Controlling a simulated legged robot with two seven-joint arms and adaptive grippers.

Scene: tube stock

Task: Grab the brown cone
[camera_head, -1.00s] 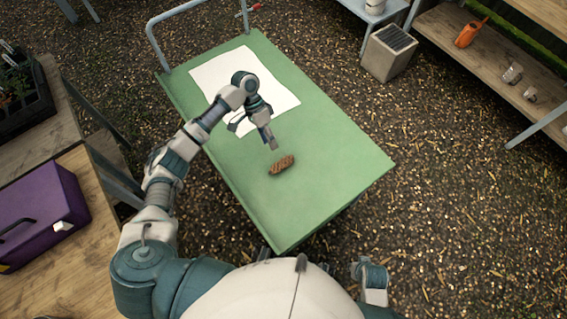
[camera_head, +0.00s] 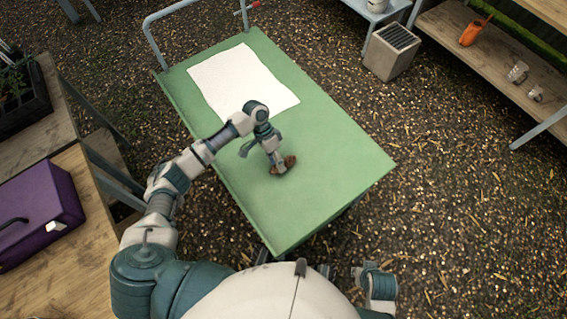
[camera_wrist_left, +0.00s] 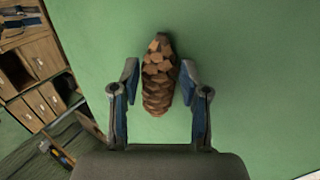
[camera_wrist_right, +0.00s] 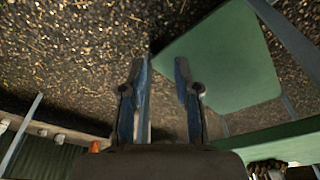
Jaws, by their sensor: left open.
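The brown cone (camera_head: 289,162) is a scaly pine cone lying on the green top of a cart (camera_head: 335,185). In the left wrist view the cone (camera_wrist_left: 158,75) lies lengthwise between the two fingers of my left gripper (camera_wrist_left: 160,90), with a gap of green on each side. My left gripper (camera_head: 279,168) is open, right over the cone, and hides part of it in the head view. My right gripper (camera_wrist_right: 163,75) shows in the right wrist view with its fingers apart and nothing between them, away from the cone.
A white sheet (camera_head: 240,80) lies flat on the far part of the cart top. A purple box (camera_head: 40,210) sits on a wooden bench at the left. A grey bin (camera_head: 392,52) and a shelf with an orange watering can (camera_head: 472,33) stand at the right. The cart top's near part is clear.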

